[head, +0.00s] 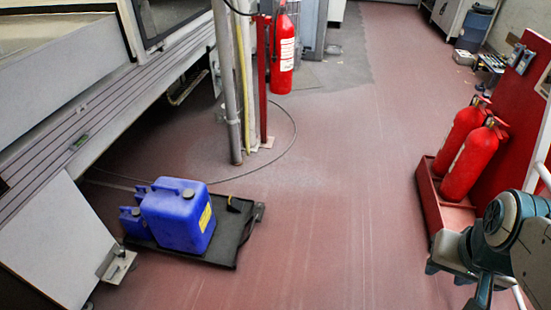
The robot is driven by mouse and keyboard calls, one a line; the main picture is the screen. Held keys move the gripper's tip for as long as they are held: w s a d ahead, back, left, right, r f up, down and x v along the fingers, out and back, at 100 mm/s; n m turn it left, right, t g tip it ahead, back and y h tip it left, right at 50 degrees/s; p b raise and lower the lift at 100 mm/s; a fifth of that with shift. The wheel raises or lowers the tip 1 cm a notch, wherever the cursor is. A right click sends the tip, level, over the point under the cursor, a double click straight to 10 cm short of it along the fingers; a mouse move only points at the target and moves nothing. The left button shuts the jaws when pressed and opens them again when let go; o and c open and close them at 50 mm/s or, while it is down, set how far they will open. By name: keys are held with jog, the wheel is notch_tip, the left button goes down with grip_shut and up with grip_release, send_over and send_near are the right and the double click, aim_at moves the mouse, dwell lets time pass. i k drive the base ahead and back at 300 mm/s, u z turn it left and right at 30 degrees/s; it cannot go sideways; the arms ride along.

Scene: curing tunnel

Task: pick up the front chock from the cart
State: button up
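A low black platform cart (222,252) stands on the floor at the lower left of the head view. It carries a large blue canister (178,214) with a yellow label and a smaller blue container (133,221) beside it. A small dark piece (234,204) lies near the cart's far right corner; it may be a chock, but it is too small to be sure. My arm shows at the lower right, far from this cart. I cannot make out my gripper's fingertips there, nor whether they hold anything.
A red stand (440,207) with two red fire extinguishers (470,160) is at the right, close to my arm. Grey posts (228,90) and another extinguisher (283,55) stand behind the cart. A cable curves over the floor. The middle floor is clear.

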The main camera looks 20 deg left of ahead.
aim_at(234, 205)
jog(key=i, duration=1.6)
jog(key=u, duration=0.5)
jog(key=i, duration=1.35)
jog(key=u, duration=1.8)
jog(key=i, duration=0.95)
jog(key=u, duration=0.75)
